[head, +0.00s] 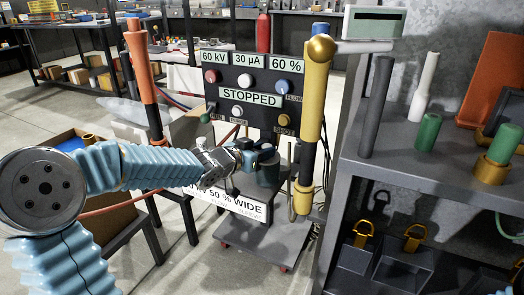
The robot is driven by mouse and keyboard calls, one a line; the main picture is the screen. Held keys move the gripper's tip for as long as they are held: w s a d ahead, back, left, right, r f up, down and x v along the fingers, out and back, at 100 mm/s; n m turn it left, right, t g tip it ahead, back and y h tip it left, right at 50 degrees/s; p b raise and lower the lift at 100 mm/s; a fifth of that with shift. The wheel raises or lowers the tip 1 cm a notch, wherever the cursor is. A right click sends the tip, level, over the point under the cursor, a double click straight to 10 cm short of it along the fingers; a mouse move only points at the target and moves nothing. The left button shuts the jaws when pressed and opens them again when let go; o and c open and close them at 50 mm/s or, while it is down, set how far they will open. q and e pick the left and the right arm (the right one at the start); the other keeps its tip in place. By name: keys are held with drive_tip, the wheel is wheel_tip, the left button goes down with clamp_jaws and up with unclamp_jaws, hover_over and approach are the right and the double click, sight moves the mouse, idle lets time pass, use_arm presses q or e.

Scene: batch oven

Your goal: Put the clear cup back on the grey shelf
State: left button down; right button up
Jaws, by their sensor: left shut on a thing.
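My left gripper (256,156) reaches in from the left on a pale blue sleeved arm and is in front of the control panel. It is shut on a dark, see-through-looking cup (268,174), which seems to be the clear cup. The cup looks upright, and the fingers partly hide its rim. The grey shelf (395,172) stands at the right, well apart from the cup, with a yellow post (312,110) between them. My right gripper is not in view.
On the shelf top stand a grey rod (375,107), a white bottle-like piece (424,88), a green cylinder (428,132) and a green-and-gold piece (498,155). Bare shelf top shows in front of them. The control panel (250,97) reads STOPPED. An orange post (144,80) stands left.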

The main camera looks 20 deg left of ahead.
use_arm(q)
drive_tip(key=shift+f+b, duration=0.5)
drive_tip(key=shift+f, duration=0.1)
drive_tip(key=c, duration=0.7)
unclamp_jaws()
drive_tip(key=p+v, duration=0.5)
drive_tip(key=v, duration=0.9)
drive_tip(key=shift+r+p, duration=0.1)
drive_tip(key=shift+p, duration=0.2)
